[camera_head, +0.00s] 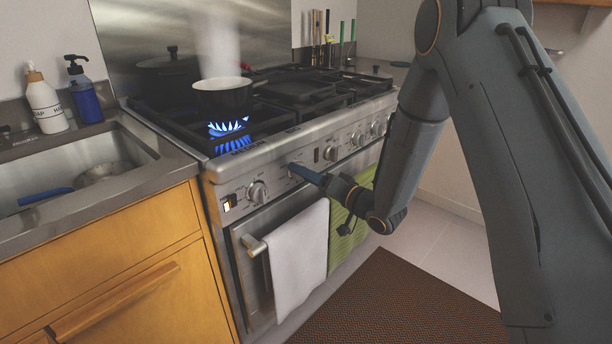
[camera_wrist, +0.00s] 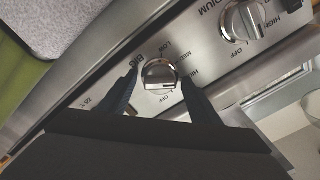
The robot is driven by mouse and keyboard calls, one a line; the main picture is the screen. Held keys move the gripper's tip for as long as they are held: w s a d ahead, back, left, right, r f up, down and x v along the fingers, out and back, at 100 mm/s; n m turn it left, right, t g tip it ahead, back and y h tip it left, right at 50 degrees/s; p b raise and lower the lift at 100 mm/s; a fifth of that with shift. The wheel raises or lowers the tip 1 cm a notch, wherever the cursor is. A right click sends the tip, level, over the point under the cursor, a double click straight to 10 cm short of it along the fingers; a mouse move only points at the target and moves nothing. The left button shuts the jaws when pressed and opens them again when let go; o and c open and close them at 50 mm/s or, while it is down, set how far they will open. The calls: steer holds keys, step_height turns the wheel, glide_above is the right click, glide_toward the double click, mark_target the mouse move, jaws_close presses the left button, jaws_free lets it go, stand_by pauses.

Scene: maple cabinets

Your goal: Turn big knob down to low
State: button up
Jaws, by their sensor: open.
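The big knob (camera_wrist: 159,73) is a round silver knob below the word BIG in the wrist view, with LOW, MED, HIGH and OFF printed around it. A ridge runs across its face; I cannot tell its exact setting. My gripper (camera_wrist: 160,79) is open, with one dark finger on each side of the knob. I cannot tell whether either finger touches it. In the head view my gripper (camera_head: 297,170) is at the stove's front panel and mostly hides the knob. A pot (camera_head: 224,97) steams above a lit blue burner flame (camera_head: 229,126) near the stove's front left.
The medium knob (camera_wrist: 243,20) is beside the big one. More knobs (camera_head: 375,128) line the panel to the right. A white towel (camera_head: 299,260) and a green towel (camera_head: 349,228) hang below. A sink (camera_head: 80,165) is at left. Floor mat (camera_head: 400,304) lies in front.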

steer(key=shift+c, duration=0.3)
steer(key=c, duration=1)
steer(key=shift+o, duration=0.2)
steer(key=shift+n, duration=0.3)
steer(key=shift+f+n+b, duration=0.1)
steer(key=shift+n+b, duration=1.4)
steer(key=shift+n, duration=6.4)
